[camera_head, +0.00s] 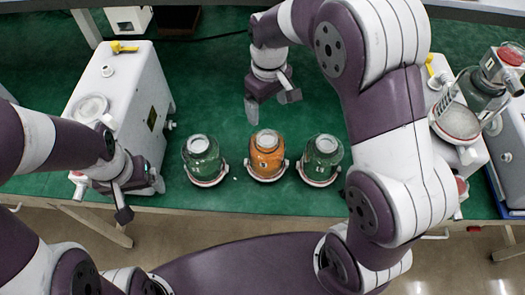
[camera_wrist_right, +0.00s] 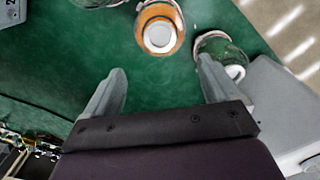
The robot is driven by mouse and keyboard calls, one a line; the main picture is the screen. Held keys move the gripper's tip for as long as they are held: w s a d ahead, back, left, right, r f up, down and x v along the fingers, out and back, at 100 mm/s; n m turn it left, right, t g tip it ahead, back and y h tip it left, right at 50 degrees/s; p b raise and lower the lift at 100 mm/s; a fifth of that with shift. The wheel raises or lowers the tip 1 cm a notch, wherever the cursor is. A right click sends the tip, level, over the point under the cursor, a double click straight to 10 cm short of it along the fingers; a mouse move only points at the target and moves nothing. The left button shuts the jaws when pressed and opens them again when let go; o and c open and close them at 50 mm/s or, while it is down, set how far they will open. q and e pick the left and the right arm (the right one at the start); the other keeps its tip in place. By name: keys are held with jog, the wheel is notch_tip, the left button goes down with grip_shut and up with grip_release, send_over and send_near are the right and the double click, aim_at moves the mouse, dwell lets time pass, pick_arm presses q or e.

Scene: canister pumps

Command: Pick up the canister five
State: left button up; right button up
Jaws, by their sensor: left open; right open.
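Three glass canisters with pale lids stand in a row near the table's front edge: a green one (camera_head: 202,160) at left, an orange one (camera_head: 267,155) in the middle and a green one (camera_head: 322,160) at right. I cannot read a five on any. My right gripper (camera_head: 270,102) is open and empty, above the table behind the orange canister. In the right wrist view its fingers (camera_wrist_right: 160,75) are spread over bare green table, with the orange canister (camera_wrist_right: 160,35) beyond the tips. My left gripper (camera_head: 140,198) is open beside the left pump's front.
A white pump (camera_head: 130,85) with a yellow lever stands at left. Another pump with a glass canister (camera_head: 482,92) on it stands at right, partly behind my right arm. The green table (camera_head: 210,75) is clear behind the row.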

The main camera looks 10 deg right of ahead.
jog(key=p, duration=0.1)
send_over(267, 138)
notch_tip(267, 138, down, 7)
jog(key=shift+s+d+r, duration=0.1)
jog(key=shift+r, duration=0.1)
jog(key=shift+f, duration=0.4)
jog(key=f, duration=0.1)
jog(key=f+p, duration=0.1)
jog(key=f, duration=0.2)
jog(key=shift+a+f+p, duration=0.15)
jog(key=shift+a+p, duration=0.1)
jog(key=shift+p, duration=0.1)
jog(key=shift+d+f, duration=0.1)
jog(key=shift+f, duration=0.25)
jog(key=shift+r, duration=0.1)
jog(key=c, duration=1.5)
jog(key=shift+c, duration=0.5)
